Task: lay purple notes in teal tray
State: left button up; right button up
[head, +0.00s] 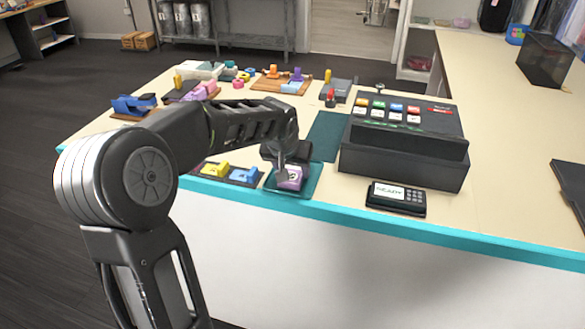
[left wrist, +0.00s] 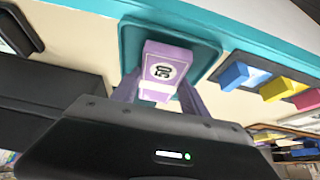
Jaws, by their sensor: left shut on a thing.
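The purple notes (head: 291,177) are a small bundle with a white band and a round printed mark. They also show in the left wrist view (left wrist: 165,62). My left gripper (head: 287,166) is shut on them, one finger on each side, over the teal tray (head: 311,184). The tray is a shallow square near the counter's front edge; its rim shows around the notes in the left wrist view (left wrist: 205,59). I cannot tell whether the notes touch the tray floor. My right gripper is not in view.
A dark cash register (head: 405,140) and a card reader (head: 396,198) stand right of the tray. A dark board with yellow and blue bundles (head: 226,171) lies just left. Several coloured items on boards (head: 283,80) sit farther back. The counter's right part is mostly clear.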

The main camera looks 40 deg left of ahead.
pick_arm(q)
jog(key=shift+f, duration=0.1)
dwell(0.6)
jog(key=o, duration=1.4)
jog(key=shift+o, duration=0.7)
jog(key=o, duration=0.4)
jog(key=shift+w+r, duration=0.1)
jog(key=shift+r, duration=0.4)
jog(key=shift+r+p, duration=0.5)
jog(key=shift+r, duration=0.15)
jog(key=shift+r+p, duration=0.9)
jog(key=shift+r, duration=0.5)
